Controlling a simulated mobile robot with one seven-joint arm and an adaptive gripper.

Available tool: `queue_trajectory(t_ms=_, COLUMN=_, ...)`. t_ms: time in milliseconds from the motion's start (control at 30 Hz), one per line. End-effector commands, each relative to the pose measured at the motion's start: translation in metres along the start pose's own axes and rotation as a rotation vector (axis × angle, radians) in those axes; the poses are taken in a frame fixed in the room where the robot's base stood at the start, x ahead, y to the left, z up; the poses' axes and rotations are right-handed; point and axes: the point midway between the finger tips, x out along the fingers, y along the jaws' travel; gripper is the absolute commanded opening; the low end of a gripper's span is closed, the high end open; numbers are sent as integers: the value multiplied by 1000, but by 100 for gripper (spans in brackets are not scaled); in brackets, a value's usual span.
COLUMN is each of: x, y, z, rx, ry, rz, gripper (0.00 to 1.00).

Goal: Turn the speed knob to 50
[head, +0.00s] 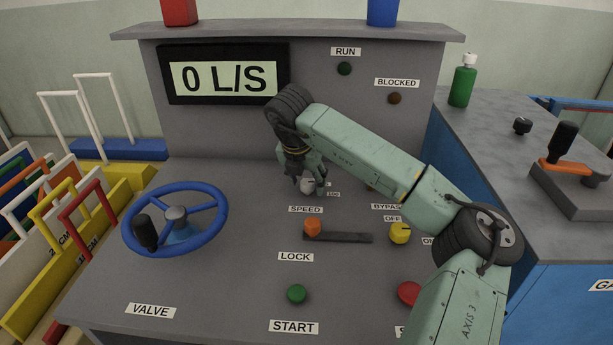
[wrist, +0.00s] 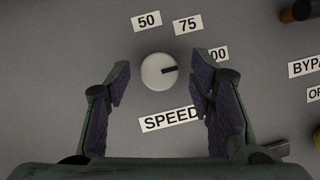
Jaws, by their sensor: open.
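The speed knob (wrist: 154,80) is a round white dial with a dark pointer mark. In the wrist view the mark points right, roughly toward the partly covered 100 label (wrist: 218,53). The 50 label (wrist: 147,21) sits above the knob and the 75 label (wrist: 187,25) above and right. My gripper (wrist: 161,77) is open, its fingers on the left and right of the knob with gaps showing on both sides. In the head view the knob (head: 307,187) shows just below my gripper (head: 303,176). The SPEED label (head: 306,209) is below it.
The orange lock lever (head: 312,228) with a dark slot, the yellow bypass knob (head: 400,233), the green start button (head: 297,293) and a red button (head: 409,292) lie nearby. A blue valve wheel (head: 208,190) stands left. The display (head: 230,78) reads 0 L/S.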

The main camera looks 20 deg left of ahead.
Motion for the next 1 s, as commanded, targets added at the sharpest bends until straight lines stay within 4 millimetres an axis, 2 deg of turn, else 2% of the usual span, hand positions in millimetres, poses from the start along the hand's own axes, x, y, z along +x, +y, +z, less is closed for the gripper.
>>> queue_trajectory(t_ms=333, x=4, y=0, z=0, rx=0, ry=0, rz=1, gripper=48)
queue_trajectory(t_ms=1000, x=4, y=0, z=0, rx=0, ry=0, rz=1, gripper=4)
